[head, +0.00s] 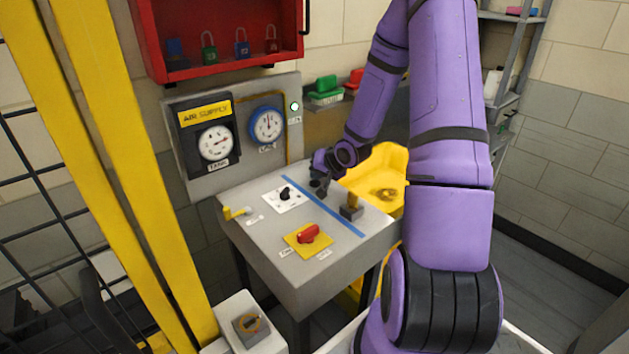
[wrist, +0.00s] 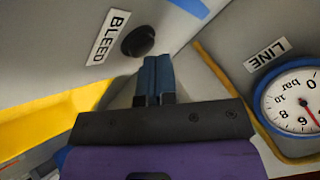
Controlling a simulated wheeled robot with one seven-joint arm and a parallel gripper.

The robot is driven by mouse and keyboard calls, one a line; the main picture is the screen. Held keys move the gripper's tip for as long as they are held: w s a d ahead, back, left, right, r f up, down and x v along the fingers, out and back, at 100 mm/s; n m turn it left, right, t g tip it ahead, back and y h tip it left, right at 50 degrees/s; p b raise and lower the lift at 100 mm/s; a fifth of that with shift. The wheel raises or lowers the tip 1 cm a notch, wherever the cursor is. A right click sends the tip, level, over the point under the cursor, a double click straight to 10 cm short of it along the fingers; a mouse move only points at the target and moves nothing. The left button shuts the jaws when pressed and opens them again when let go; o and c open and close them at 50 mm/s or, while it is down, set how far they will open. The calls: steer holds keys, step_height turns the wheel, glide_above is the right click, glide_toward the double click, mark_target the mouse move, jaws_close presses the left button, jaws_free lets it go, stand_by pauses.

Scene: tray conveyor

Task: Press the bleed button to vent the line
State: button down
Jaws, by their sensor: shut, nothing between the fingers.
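The black round bleed button (wrist: 138,41) shows in the wrist view, beside a white BLEED label (wrist: 110,37). My gripper (wrist: 157,62) is shut and empty, its blue fingertips together just below and right of the button in that picture. I cannot tell whether they touch it.
A TANK gauge (head: 215,142) and a red lock cabinet (head: 222,75) are behind. A yellow bin (head: 392,160) stands to the right.

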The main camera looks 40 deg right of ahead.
mark_target(317, 181)
steer(key=shift+r, duration=0.1)
stand_by(0.3)
steer(key=shift+r, duration=0.6)
steer(key=shift+r, duration=3)
